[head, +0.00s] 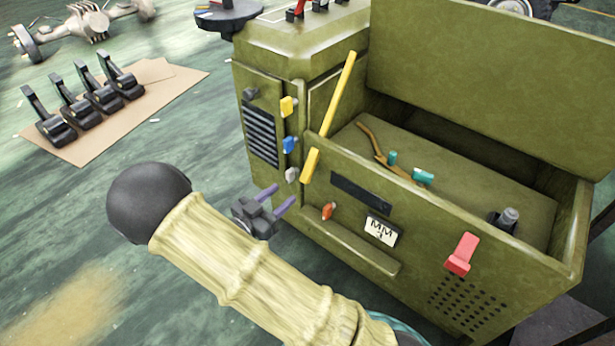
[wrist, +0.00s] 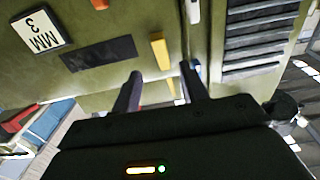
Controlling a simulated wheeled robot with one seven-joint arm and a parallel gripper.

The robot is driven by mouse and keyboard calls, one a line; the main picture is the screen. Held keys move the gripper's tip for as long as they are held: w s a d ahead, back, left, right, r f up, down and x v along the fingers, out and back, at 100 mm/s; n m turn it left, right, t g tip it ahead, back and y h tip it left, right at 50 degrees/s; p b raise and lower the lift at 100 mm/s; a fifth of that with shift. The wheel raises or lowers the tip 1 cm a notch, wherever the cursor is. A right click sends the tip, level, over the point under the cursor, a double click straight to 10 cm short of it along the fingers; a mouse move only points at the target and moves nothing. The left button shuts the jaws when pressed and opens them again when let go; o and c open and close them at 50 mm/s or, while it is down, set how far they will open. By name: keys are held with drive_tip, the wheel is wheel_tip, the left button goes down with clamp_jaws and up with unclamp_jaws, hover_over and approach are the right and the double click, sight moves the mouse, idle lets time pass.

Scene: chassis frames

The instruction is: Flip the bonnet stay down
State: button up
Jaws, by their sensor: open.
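The bonnet stay looks to be the yellow bar (head: 338,95) at the left front corner of the green box. It stands up at a slant, its top leaning right, with a thicker yellow piece (head: 310,166) at its lower end. A yellow piece also shows in the wrist view (wrist: 160,51), just beyond my fingers. My gripper (head: 283,195) is open and empty, left of and below the bar's lower end and apart from it. In the wrist view my gripper (wrist: 163,75) points up at the box's front face.
The box's large lid (head: 490,70) stands raised over the open bay. Yellow, blue and white knobs, an orange clip (head: 328,210) and a red latch (head: 462,253) stick out of the green box. The floor at the left is clear up to several black pedals (head: 98,85) on cardboard.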

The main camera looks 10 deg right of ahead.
sight(304, 176)
drive_tip(key=b+x, duration=0.4)
drive_tip(key=x, duration=0.6)
drive_tip(key=shift+d+f, duration=0.1)
drive_tip(key=shift+f, duration=0.05)
drive_tip(key=shift+w+d+b, duration=0.35)
drive_tip(key=shift+w+d, duration=0.05)
drive_tip(key=shift+d, duration=0.05)
clamp_jaws()
